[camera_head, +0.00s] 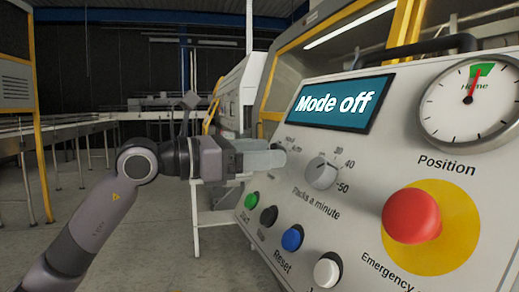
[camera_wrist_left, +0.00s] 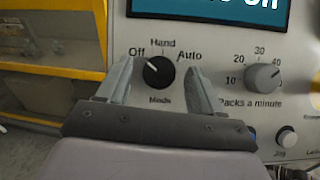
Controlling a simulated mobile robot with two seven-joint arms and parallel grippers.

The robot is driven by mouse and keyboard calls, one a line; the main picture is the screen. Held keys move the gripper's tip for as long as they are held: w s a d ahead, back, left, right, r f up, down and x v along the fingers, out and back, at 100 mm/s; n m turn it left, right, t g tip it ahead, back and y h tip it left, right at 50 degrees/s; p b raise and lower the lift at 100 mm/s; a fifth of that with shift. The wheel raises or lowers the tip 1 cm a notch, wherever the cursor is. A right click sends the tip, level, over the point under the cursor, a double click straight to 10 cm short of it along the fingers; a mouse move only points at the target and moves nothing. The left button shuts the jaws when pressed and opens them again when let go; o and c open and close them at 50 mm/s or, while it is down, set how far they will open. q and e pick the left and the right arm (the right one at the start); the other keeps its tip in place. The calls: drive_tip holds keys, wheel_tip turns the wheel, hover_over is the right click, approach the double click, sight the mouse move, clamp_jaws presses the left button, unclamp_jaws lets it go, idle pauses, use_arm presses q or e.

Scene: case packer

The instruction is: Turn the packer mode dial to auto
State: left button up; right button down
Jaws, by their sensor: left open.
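The black mode dial (camera_wrist_left: 158,72) is in the left wrist view, on the pale panel above the word Mode. Its white mark points up and left toward Off; Hand is above and Auto is to the right. My left gripper (camera_wrist_left: 158,66) is open, with one finger on each side of the dial. I cannot tell whether either finger touches it. In the head view my left gripper (camera_head: 278,152) reaches the panel from the left and hides most of the dial. The display (camera_head: 337,103) reads "Mode off". My right gripper is not in view.
The packs-a-minute knob (camera_head: 321,173) is right of the mode dial. Below are green (camera_head: 252,200), black (camera_head: 268,216), blue (camera_head: 292,237) and white (camera_head: 327,272) buttons. A red emergency button (camera_head: 411,216) and a round gauge (camera_head: 472,100) are further right.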

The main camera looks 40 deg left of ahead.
use_arm(q)
drive_tip(key=c, duration=1.1)
drive_tip(key=shift+o, duration=0.3)
